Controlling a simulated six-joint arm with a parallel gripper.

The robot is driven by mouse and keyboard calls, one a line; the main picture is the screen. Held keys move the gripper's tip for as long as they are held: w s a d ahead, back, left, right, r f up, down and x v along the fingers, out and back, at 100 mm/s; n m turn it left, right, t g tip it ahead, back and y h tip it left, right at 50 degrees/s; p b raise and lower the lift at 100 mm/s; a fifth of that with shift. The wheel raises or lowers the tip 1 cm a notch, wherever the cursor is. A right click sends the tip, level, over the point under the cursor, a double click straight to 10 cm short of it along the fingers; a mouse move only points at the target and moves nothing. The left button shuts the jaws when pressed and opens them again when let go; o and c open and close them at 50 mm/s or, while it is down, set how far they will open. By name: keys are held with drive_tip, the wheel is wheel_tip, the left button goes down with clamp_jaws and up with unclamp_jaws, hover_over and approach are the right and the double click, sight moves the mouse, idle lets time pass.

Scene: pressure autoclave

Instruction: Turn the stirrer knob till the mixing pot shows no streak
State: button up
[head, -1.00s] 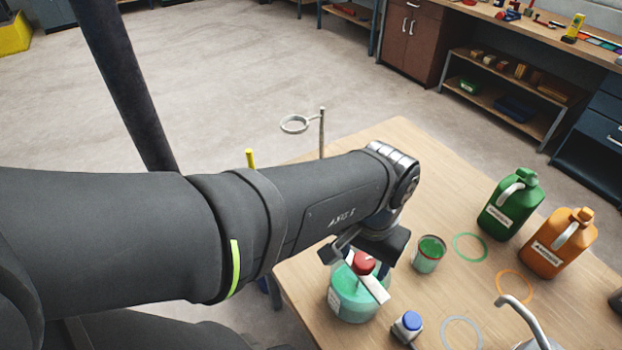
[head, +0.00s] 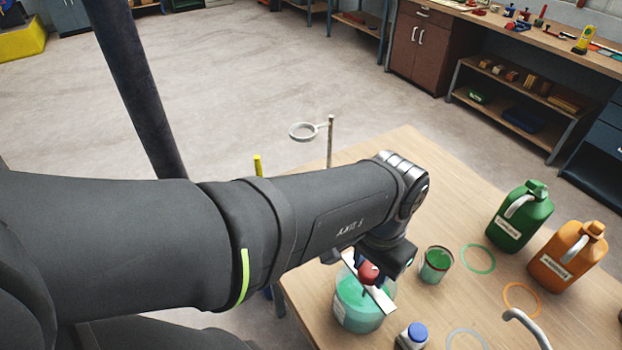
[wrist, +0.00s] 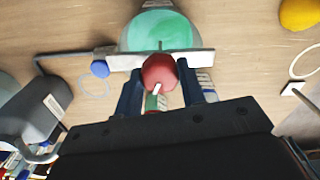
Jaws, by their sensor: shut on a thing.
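The mixing pot (head: 357,312) is a clear round vessel with green contents, standing near the table's front edge. A pale flat bar lies across its top and carries the red stirrer knob (head: 368,272). My gripper (wrist: 160,88) is shut on the red knob (wrist: 158,70), one dark finger on each side. A white mark shows on the knob. In the wrist view the pot (wrist: 160,32) shows mostly even green with slightly paler patches; I cannot tell whether a streak is there. The bar and my wrist hide part of the pot in the head view.
A glass of green liquid (head: 436,264) stands right of the pot, and a blue-capped bottle (head: 412,336) in front. Green (head: 520,215) and orange (head: 567,257) jugs stand further right. Coloured rings mark the tabletop (head: 420,160). A ring stand (head: 330,140) rises at the back left.

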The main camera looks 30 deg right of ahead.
drive_tip(key=m, duration=0.4)
drive_tip(key=shift+m, duration=0.3)
drive_tip(key=m, duration=0.4)
drive_tip(key=shift+m, duration=0.3)
drive_tip(key=m, duration=0.4)
drive_tip(key=shift+m, duration=0.3)
drive_tip(key=m, duration=0.3)
drive_tip(key=shift+m, duration=0.3)
drive_tip(key=m, duration=0.4)
drive_tip(key=shift+d, duration=0.1)
drive_tip(key=m, duration=0.8)
drive_tip(key=shift+m, duration=2.1)
